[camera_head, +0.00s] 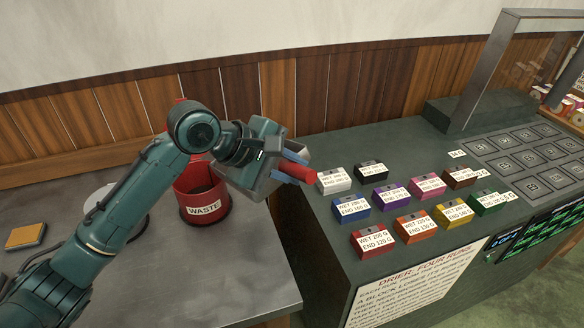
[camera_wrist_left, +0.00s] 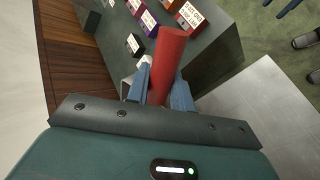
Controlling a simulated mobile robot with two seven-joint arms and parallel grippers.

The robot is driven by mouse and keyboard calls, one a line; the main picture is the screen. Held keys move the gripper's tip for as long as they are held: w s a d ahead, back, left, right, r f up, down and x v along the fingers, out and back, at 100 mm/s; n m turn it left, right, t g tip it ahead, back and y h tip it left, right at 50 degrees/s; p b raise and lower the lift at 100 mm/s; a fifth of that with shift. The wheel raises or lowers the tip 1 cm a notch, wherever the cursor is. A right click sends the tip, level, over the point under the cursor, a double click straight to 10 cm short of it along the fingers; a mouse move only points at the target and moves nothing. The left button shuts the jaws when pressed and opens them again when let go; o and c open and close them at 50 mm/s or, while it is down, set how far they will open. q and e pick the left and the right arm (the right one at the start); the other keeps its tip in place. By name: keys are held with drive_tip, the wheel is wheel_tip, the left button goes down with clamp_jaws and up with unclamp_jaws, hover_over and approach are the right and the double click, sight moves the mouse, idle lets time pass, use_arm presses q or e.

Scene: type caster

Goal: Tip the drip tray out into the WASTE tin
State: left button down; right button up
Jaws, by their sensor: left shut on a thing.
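The WASTE tin (camera_head: 203,207) is a red, round, open-topped tin with a white label. It stands upright on the grey table, partly behind my left arm. My left gripper (camera_head: 292,163) is right of the tin and higher, shut on a red cylindrical handle (camera_head: 298,173). The red handle also shows in the left wrist view (camera_wrist_left: 168,62), between the blue fingers of my left gripper (camera_wrist_left: 167,95). A grey form (camera_head: 250,183) beside the gripper looks like the drip tray, apart from the tin; the gripper hides much of it. Its contents cannot be seen. My right gripper is not in view.
A dark counter (camera_head: 310,225) with several coloured labelled blocks stands right of the table. A clear screen (camera_head: 505,65) rises at its back. A yellow block (camera_head: 26,235) lies at left. A pale round thing (camera_head: 108,200) is partly hidden. The table front is clear.

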use_arm(q)
drive_tip(key=shift+w+a+r+h, duration=0.2)
drive_tip(key=shift+a+r+h, duration=0.2)
drive_tip(key=shift+a+r, duration=0.45)
drive_tip(key=shift+r, duration=0.1)
drive_tip(key=shift+w+a+r+n+h, duration=0.15)
drive_tip(key=shift+a+r+h, duration=0.1)
drive_tip(key=shift+a+r, duration=0.2)
drive_tip(key=shift+w+a+r+n+h, duration=0.1)
drive_tip(key=shift+a+r+n+h, duration=0.05)
drive_tip(key=shift+a+r+h, duration=0.2)
drive_tip(key=shift+a+r, duration=0.1)
drive_tip(key=shift+a, duration=0.1)
idle(0.5)
drive_tip(key=shift+w+a+r+h, duration=0.25)
drive_tip(key=shift+a+r+h, duration=0.05)
drive_tip(key=shift+a+r, duration=0.6)
drive_tip(key=shift+a, duration=0.1)
drive_tip(key=shift+w+a+r+n+h, duration=0.15)
drive_tip(key=shift+a+r+n+h, duration=0.15)
drive_tip(key=shift+a+r+h, duration=0.2)
drive_tip(key=shift+a+r, duration=0.15)
drive_tip(key=shift+r, duration=0.1)
idle(0.5)
